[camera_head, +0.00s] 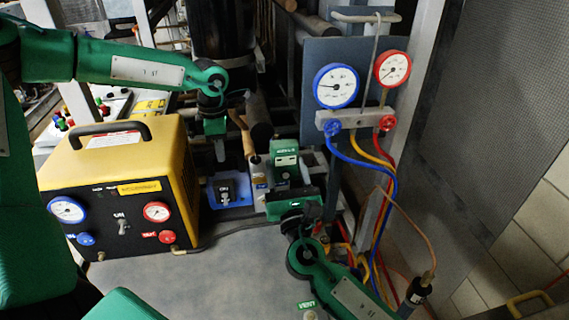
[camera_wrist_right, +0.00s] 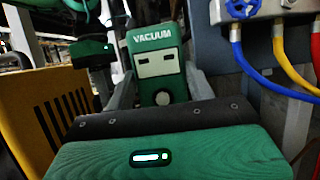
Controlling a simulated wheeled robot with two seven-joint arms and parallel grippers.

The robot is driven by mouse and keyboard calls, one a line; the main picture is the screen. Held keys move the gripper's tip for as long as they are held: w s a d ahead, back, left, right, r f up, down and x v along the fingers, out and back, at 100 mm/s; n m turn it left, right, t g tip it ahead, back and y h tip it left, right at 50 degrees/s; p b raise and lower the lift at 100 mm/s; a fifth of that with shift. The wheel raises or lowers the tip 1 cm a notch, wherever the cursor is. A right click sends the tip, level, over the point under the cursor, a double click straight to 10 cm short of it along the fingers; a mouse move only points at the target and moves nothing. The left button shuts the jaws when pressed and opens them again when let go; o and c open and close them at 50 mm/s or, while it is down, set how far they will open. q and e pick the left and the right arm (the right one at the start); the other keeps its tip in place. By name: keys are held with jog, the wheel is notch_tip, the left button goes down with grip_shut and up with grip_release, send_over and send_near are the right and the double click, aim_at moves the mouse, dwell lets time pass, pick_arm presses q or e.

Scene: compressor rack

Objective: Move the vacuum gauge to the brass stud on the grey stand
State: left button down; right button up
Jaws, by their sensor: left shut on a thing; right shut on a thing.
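The vacuum gauge (camera_head: 285,160) is a green box with a pale display. In the right wrist view its face (camera_wrist_right: 155,65) reads VACUUM and stands nearly upright. My right gripper (camera_head: 290,185) is shut on it, with a grey finger at each side. My left gripper (camera_head: 219,148) points down behind the yellow machine, left of the gauge. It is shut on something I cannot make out. A small grey block (camera_head: 259,174) with a blue label stands just left of the gauge; I cannot tell whether it is the grey stand. I cannot make out the brass stud.
The yellow machine (camera_head: 160,160) stands at left on the grey top (camera_head: 190,280). A blue switch tray (camera_head: 236,197) lies beside it. A tan handle-like piece (camera_head: 241,132) rises near my left gripper. The gauge manifold (camera_head: 352,121) with coloured hoses stands at right. The front of the top is clear.

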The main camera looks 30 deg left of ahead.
pick_arm(q)
jog(key=shift+a+f, duration=0.1)
pick_arm(e)
jog(key=shift+s+d+f, duration=0.1)
jog(key=shift+s+d, duration=1.15)
jog(key=shift+s, duration=0.2)
pick_arm(q)
jog(key=c, duration=1.5)
grip_release()
pick_arm(e)
jog(key=shift+w, duration=0.1)
pick_arm(q)
jog(key=o, duration=0.5)
jog(key=shift+w+a+f, duration=0.15)
jog(key=shift+w+f, duration=0.1)
jog(key=shift+w, duration=0.05)
pick_arm(e)
jog(key=shift+w+a+f, duration=0.2)
jog(key=shift+w+a, duration=0.05)
pick_arm(q)
jog(key=shift+s+r, duration=0.15)
jog(key=shift+r, duration=0.1)
pick_arm(e)
jog(key=shift+s+d+r, duration=0.15)
jog(key=shift+s, duration=0.05)
pick_arm(q)
jog(key=shift+f, duration=0.1)
pick_arm(e)
jog(key=shift+w, duration=0.1)
